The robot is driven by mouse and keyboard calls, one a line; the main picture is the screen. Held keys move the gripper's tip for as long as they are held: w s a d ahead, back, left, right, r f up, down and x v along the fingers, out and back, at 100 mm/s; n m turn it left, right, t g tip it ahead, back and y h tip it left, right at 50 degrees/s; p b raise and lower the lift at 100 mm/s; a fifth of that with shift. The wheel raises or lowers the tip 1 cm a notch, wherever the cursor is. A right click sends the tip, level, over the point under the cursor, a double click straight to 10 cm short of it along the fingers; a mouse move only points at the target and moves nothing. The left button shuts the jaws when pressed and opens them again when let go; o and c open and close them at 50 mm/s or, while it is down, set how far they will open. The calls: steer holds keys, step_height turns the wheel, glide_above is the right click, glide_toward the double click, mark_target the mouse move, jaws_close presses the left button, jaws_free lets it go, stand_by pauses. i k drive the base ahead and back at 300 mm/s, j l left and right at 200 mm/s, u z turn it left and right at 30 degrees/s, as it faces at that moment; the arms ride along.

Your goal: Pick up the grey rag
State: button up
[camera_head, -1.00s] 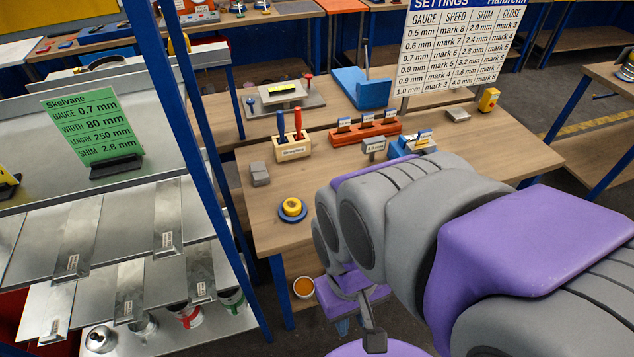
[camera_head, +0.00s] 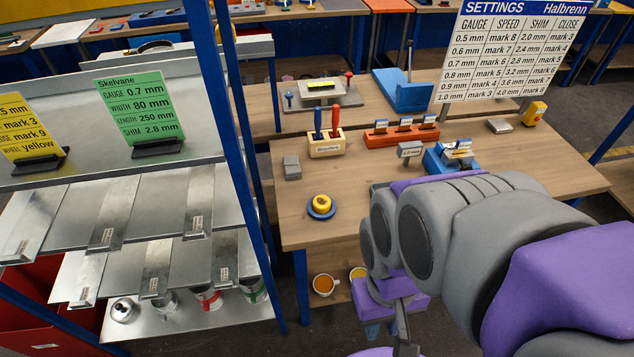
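A small grey folded-looking item (camera_head: 291,167) lies near the left edge of the wooden table, left of the pen holder. It may be the grey rag, but it is too small to tell cloth from block. My gripper (camera_head: 402,335) hangs at the bottom of the view, below and in front of the table's front edge, well apart from that item. Its finger end is narrow, dark and partly cut off, so I cannot see whether it is open.
A blue and yellow round piece (camera_head: 321,206), a tool holder (camera_head: 327,144) and an orange rack (camera_head: 401,134) stand on the table. A metal shelf (camera_head: 60,180) with sheets and green card (camera_head: 140,108) is at left. An orange-filled cup (camera_head: 324,285) sits below the table.

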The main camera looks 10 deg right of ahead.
mark_target(291, 164)
steer(key=i+l+u, duration=0.2)
steer(key=i, duration=0.2)
steer(key=i+l+u, duration=0.2)
steer(key=i, duration=0.25)
